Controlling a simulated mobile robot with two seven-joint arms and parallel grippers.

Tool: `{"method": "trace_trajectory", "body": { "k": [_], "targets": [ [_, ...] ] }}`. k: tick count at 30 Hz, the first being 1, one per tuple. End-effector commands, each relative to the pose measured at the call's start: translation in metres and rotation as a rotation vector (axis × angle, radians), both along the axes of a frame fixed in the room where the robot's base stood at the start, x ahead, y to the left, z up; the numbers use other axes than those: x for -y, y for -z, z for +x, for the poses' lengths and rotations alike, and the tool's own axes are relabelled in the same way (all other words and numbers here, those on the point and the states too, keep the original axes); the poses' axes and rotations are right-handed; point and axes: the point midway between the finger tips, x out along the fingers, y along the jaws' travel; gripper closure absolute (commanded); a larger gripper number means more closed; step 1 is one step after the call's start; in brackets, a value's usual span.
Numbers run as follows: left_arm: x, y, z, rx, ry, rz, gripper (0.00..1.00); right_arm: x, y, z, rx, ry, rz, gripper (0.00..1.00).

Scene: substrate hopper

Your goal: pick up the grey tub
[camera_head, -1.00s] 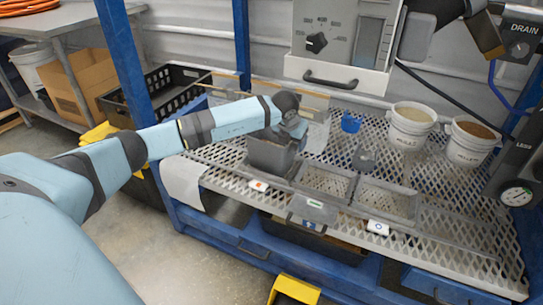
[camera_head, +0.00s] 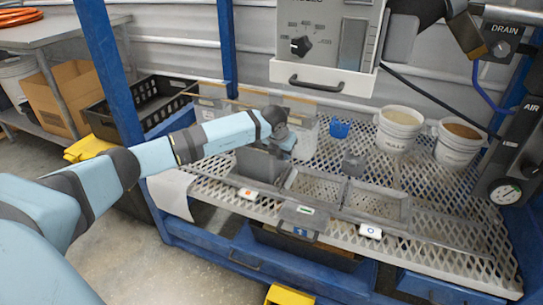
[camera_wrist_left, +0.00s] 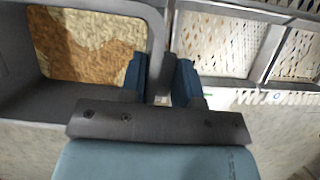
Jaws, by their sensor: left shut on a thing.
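The grey tub (camera_head: 257,166) stands at the left end of a row of frames on the mesh bench in the head view. In the left wrist view the tub (camera_wrist_left: 105,87) shows from above, with brown and yellowish granular stuff inside. My left gripper (camera_head: 283,148) is at the tub's right-hand side. In the left wrist view its blue fingers (camera_wrist_left: 161,82) are shut on the tub's wall, one on each side. The finger tips are partly hidden. My right gripper is not in view.
Two empty mesh-bottomed frames (camera_head: 375,204) lie right of the tub. A blue cup (camera_head: 339,129), a hulls bucket (camera_head: 397,130) and another bucket (camera_head: 457,146) stand behind. A control box (camera_head: 325,45) hangs above. Clear bins (camera_head: 215,108) stand behind the tub.

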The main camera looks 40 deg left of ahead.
Motion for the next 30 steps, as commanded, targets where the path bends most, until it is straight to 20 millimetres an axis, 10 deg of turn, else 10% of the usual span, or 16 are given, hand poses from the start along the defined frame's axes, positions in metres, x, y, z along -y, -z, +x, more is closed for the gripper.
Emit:
{"method": "trace_trajectory", "body": {
  "k": [14, 30],
  "targets": [
    [0.0, -0.043, 0.0, 0.004, 0.0, 0.001, 1.0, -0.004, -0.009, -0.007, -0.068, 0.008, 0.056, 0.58],
    [0.015, -0.038, -0.104, 0.0, 0.002, 0.002, 1.0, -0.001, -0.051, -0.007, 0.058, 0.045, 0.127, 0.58]
  ]
}}
